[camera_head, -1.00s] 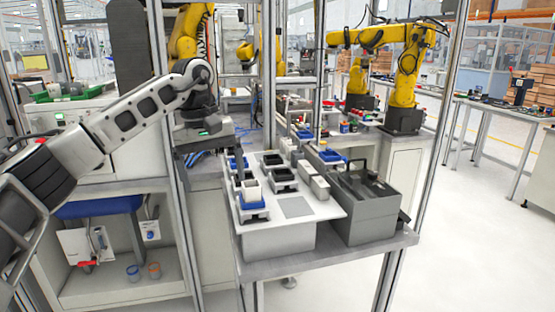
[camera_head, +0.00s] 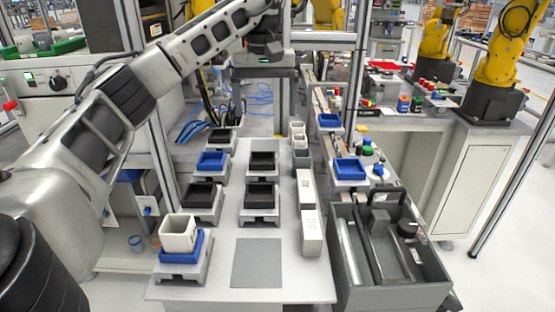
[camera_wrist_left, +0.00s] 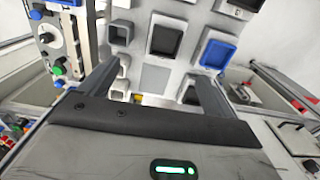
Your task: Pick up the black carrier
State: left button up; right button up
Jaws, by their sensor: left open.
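Several black carriers sit on grey stands on the white table: a middle pair, one behind the other (camera_head: 262,162) (camera_head: 261,196), one to the left (camera_head: 202,196) and one at the back left (camera_head: 221,137). I cannot tell which one the task means. My left gripper (camera_head: 262,58) is beyond the table's far end, raised above it; its fingers are hard to make out in the head view. In the left wrist view its fingers (camera_wrist_left: 155,78) are spread, with nothing between them. A black carrier (camera_wrist_left: 165,40) lies beyond the fingertips there. My right gripper is out of view.
Blue carriers (camera_head: 211,160) stand among the black ones; the front-left one (camera_head: 180,245) holds a white cup (camera_head: 179,232). White boxes (camera_head: 310,220) line the table's right side, beside a grey bin (camera_head: 422,290). A metal post (camera_head: 280,80) rises behind the table.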

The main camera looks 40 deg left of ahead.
pick_arm(q)
notch_tip(320, 180, down, 3)
jog(key=b, duration=0.1)
send_over(262, 162)
jog(key=f, duration=0.3)
jog(key=d+f, duration=0.1)
jog(key=f, duration=0.1)
jog(key=shift+f, duration=0.1)
jog(key=f, duration=0.5)
jog(key=shift+s+a+f+p, duration=0.15)
jog(key=shift+s+a+p, duration=0.1)
jog(key=shift+p, duration=0.1)
jog(key=shift+f, duration=0.25)
jog(key=c, duration=1.2)
jog(key=shift+c, duration=0.3)
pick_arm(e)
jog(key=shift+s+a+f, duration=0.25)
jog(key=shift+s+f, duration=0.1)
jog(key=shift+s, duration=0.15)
